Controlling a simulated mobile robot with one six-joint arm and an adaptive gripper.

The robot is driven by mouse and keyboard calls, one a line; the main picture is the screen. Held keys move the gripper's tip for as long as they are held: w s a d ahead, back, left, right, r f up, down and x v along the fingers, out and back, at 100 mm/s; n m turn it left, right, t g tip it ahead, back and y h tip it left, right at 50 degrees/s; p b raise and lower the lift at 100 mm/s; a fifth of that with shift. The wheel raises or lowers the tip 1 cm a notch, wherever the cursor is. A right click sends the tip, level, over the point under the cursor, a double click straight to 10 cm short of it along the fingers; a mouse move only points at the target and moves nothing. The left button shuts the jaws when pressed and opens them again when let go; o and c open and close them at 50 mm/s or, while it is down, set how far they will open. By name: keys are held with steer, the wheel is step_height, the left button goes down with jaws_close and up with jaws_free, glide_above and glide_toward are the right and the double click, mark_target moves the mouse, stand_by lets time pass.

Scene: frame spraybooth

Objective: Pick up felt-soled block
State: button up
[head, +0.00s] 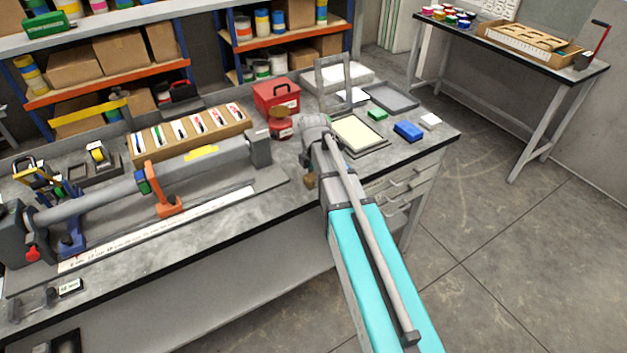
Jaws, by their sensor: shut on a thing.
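My arm reaches from the bottom of the head view over the front of the bench. My gripper (307,165) is at its end, mostly hidden behind my own wrist. It is shut on a small brown block, the felt-soled block (309,181), which shows just below it, left of my arm near the bench's front edge. The block's underside and the finger contact are hidden. I cannot tell whether the block touches the bench.
The workbench (215,215) carries a long grey tube (105,196) in clamps at left. A red box (276,97) and red tin (281,128) stand behind my wrist. A framed pad (356,134), green block (377,114) and blue block (408,130) lie right. Open floor is at right.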

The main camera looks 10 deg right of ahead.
mark_target(314, 175)
steer(key=shift+r, duration=0.15)
step_height(314, 175, up, 3)
steer(key=p, duration=0.3)
steer(key=s+r+p, duration=0.9)
steer(key=s+p, duration=0.1)
steer(key=s, duration=0.4)
steer(key=shift+d+r, duration=0.35)
steer(key=shift+d, duration=0.05)
